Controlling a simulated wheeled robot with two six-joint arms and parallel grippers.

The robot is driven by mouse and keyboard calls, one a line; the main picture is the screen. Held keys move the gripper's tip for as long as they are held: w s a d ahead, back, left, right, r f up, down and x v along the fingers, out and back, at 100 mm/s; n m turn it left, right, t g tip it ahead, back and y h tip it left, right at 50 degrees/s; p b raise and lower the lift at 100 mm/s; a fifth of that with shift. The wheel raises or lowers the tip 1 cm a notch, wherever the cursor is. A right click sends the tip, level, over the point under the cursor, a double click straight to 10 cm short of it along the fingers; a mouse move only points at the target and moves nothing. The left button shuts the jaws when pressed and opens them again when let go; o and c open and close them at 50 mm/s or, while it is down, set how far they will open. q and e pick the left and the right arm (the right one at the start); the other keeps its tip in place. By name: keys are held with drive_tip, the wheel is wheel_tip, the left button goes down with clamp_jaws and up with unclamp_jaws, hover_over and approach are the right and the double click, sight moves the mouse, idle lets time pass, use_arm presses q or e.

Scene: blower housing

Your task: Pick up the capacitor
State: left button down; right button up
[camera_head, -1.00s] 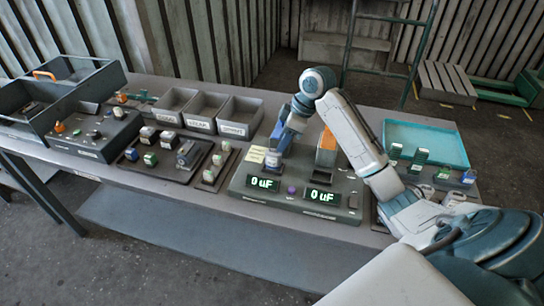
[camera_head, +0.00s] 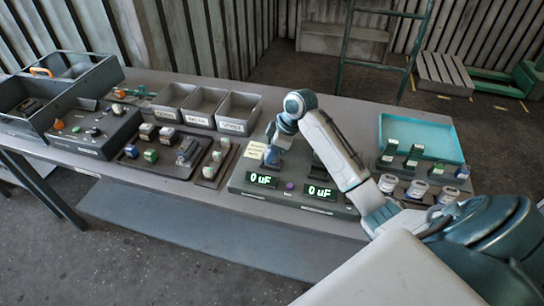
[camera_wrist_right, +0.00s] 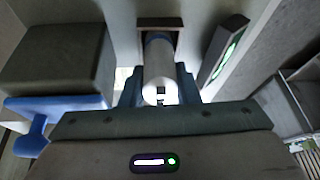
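A pale cylindrical capacitor (camera_wrist_right: 158,70) stands between the two blue-grey fingers of my right gripper (camera_wrist_right: 159,88) in the right wrist view. Its far end reaches a dark rectangular frame. The fingers flank it closely on both sides; whether they press on it cannot be told. In the head view my right gripper (camera_head: 272,152) is low over the left side of the grey tester (camera_head: 240,178), whose two green displays read 0 uF. The capacitor there is mostly hidden by the gripper. My left gripper is not in view.
Three labelled grey bins (camera_head: 204,108) stand behind. Parts trays (camera_head: 160,160) lie left of the tester. A light-blue tray (camera_head: 425,130) and several capacitors (camera_head: 417,188) are at the right. A yellow note (camera_head: 255,150) lies beside my right gripper.

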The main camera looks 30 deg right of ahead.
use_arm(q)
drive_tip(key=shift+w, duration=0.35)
use_arm(e)
drive_tip(key=shift+r, duration=0.1)
